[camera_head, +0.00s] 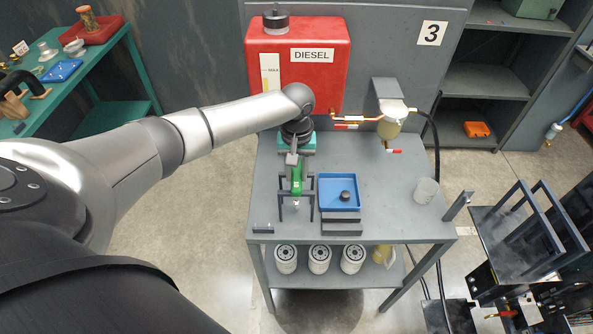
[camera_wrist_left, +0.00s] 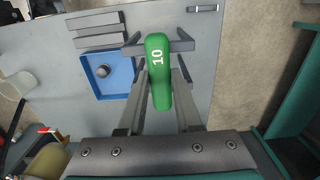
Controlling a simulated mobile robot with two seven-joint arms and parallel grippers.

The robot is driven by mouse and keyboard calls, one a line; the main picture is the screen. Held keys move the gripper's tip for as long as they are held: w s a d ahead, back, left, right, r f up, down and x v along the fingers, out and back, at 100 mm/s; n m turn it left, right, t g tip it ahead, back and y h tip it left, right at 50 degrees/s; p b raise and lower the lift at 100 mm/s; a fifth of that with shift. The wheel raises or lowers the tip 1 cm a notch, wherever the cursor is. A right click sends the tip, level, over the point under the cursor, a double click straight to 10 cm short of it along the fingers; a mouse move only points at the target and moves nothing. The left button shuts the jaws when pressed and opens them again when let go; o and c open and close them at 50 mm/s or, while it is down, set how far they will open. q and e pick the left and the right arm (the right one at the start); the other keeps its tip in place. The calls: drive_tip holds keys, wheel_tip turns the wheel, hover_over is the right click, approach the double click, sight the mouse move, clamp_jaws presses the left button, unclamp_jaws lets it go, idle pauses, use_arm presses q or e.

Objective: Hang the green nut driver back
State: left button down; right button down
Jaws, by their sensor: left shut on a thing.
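The green nut driver (camera_head: 297,181) is upright over the grey workbench, its shaft pointing down. In the left wrist view its green handle (camera_wrist_left: 158,72), marked 10, lies between my two fingers. My left gripper (camera_head: 296,169) is shut on the handle; it also shows in the left wrist view (camera_wrist_left: 160,82).
A blue tray (camera_head: 326,205) with a dark round part sits just right of the rack. The red diesel tank (camera_head: 325,60) and a filter bowl (camera_head: 389,129) stand behind. A clear cup (camera_head: 426,190) is near the bench's right edge. White filters (camera_head: 319,259) sit on the lower shelf.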

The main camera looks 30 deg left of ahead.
sight(297, 175)
use_arm(q)
drive_tip(key=c, duration=0.5)
unclamp_jaws()
drive_tip(key=shift+o, duration=0.3)
drive_tip(key=shift+o, duration=1.4)
drive_tip(key=shift+r, duration=0.15)
drive_tip(key=shift+r+p, duration=1.6)
drive_tip(key=shift+p, duration=0.8)
